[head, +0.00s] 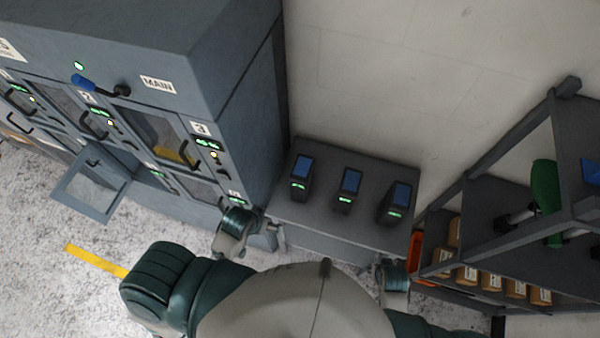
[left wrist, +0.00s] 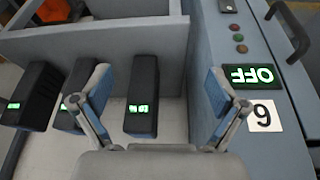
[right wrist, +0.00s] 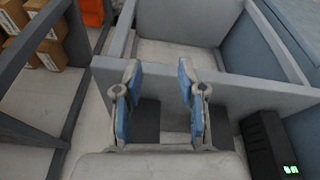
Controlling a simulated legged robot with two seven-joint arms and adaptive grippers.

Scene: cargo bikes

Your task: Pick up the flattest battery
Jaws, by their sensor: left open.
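Three black batteries with blue tops and green displays stand in a row on a grey bench: a left one (head: 302,172), a middle one (head: 348,188) and a right one (head: 398,200). Their displays are too small to read in the head view. In the left wrist view, three batteries show; one (left wrist: 142,98) lies between the spread fingers in the picture, its green digits unclear. My left gripper (left wrist: 158,78) is open and empty, near the bench's left end. My right gripper (right wrist: 159,68) is open and empty by the bench's right front; a battery (right wrist: 268,145) shows to its right.
A blue-grey locker cabinet (head: 235,60) stands left of the bench (head: 345,228), with one door (head: 92,188) hanging open. A display reading OFF (left wrist: 252,76) is close to my left gripper. A shelf rack at right holds several cardboard boxes (head: 490,283) and a green object (head: 546,188).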

